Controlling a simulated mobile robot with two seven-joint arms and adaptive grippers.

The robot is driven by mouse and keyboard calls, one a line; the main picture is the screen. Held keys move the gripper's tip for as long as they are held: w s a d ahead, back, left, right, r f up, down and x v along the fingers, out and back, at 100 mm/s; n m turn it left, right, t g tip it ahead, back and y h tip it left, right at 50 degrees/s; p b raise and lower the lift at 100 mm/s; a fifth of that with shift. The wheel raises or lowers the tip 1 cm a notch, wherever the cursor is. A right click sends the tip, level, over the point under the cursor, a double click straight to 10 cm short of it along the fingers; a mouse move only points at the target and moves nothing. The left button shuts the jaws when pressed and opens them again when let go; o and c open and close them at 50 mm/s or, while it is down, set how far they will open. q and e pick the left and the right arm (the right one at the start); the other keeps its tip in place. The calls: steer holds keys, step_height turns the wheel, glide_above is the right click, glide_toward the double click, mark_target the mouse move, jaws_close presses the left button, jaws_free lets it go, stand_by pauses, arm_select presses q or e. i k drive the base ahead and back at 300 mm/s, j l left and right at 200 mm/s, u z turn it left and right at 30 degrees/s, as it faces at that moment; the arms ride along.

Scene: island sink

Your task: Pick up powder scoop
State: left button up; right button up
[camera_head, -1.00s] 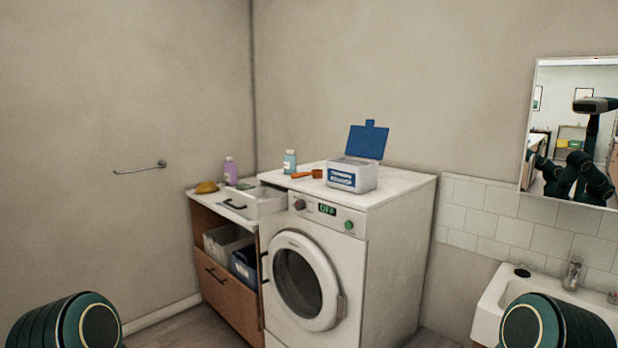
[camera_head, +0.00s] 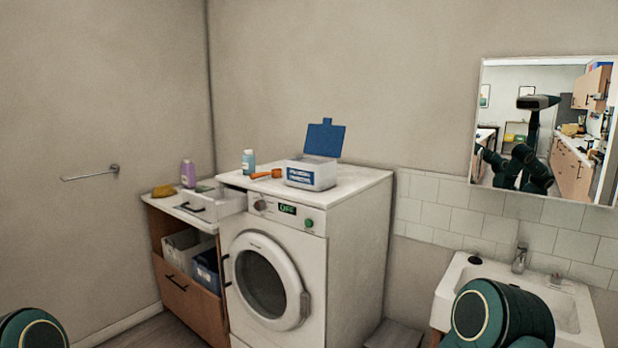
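The powder scoop (camera_head: 267,174) is orange and lies on the white top of the washing machine (camera_head: 345,186). Its bowl is at the right, close to the detergent box, and its handle points left. The detergent box (camera_head: 311,177) is white with a blue label, and its blue lid (camera_head: 324,139) stands open. Parts of both my arms show at the lower left and lower right, well in front of the machine. Neither gripper is in view.
A blue bottle (camera_head: 249,162) stands behind the scoop. The detergent drawer (camera_head: 221,203) is pulled out at the machine's left, over a cabinet with a purple bottle (camera_head: 188,174) and a yellow item (camera_head: 163,191). A sink (camera_head: 447,287) stands at the right; floor shows between.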

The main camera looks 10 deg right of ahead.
mark_target(277, 173)
steer(key=z, duration=0.3)
steer(key=i+j+z, duration=0.1)
steer(key=z, duration=0.25)
steer(key=j+z, duration=0.35)
steer(key=i+j+z, duration=0.1)
steer(key=z, duration=0.3)
steer(key=j+z, duration=0.45)
steer(key=j, duration=0.55)
steer(key=j+z, duration=0.1)
steer(key=j, duration=0.85)
steer(key=k, duration=0.05)
